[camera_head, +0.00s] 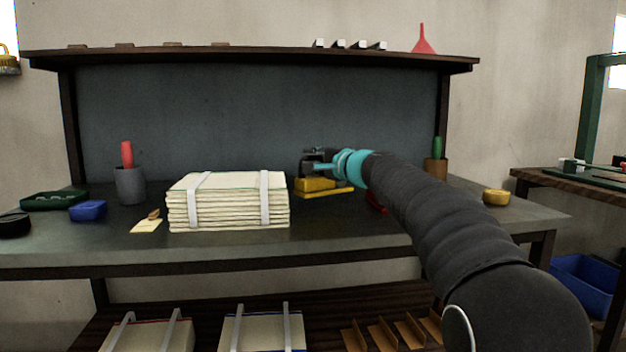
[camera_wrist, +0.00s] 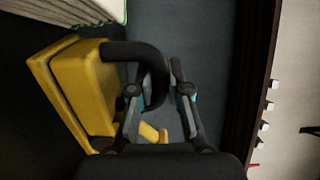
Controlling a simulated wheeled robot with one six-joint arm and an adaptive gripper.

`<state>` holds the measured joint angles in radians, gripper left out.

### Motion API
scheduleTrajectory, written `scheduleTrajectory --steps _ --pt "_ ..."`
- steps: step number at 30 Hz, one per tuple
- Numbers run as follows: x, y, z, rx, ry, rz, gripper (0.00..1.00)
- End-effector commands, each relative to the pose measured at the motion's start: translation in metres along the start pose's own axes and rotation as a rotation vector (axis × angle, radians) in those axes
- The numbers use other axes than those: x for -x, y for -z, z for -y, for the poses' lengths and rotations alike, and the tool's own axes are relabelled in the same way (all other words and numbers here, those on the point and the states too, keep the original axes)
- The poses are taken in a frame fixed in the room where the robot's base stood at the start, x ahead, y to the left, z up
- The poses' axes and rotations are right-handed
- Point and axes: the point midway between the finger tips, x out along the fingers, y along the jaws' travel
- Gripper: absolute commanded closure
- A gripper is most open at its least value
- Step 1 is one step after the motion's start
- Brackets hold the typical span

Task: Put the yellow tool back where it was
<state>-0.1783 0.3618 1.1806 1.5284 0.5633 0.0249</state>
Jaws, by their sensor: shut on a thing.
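The yellow tool (camera_head: 316,186) has a blocky yellow body and shows at the back middle of the workbench, right of the white stack. In the wrist view, its body (camera_wrist: 85,88) fills the left side, with a curved black handle (camera_wrist: 140,52) reaching to the right. My gripper (camera_head: 318,164) is above the yellow body. In the wrist view, my gripper (camera_wrist: 163,80) is shut on the black handle, between its two fingers. I cannot tell whether the tool rests on the bench or is slightly above it.
The tied white stack (camera_head: 228,203) stands close to the left of the tool. A red object (camera_head: 376,203) lies partly behind my arm. A brown cup (camera_head: 436,170) with a green handle stands at the right, near a yellow round item (camera_head: 496,197). An upper shelf (camera_head: 250,56) overhangs the back.

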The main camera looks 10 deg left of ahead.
Motion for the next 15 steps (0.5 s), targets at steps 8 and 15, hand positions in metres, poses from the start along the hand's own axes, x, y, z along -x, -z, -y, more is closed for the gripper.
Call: scheduleTrajectory --steps 8,15 --pt "0.000 -0.003 -0.029 0.001 0.003 0.003 1.00" --pt "0.000 -0.004 -0.034 0.002 0.004 0.003 1.00"
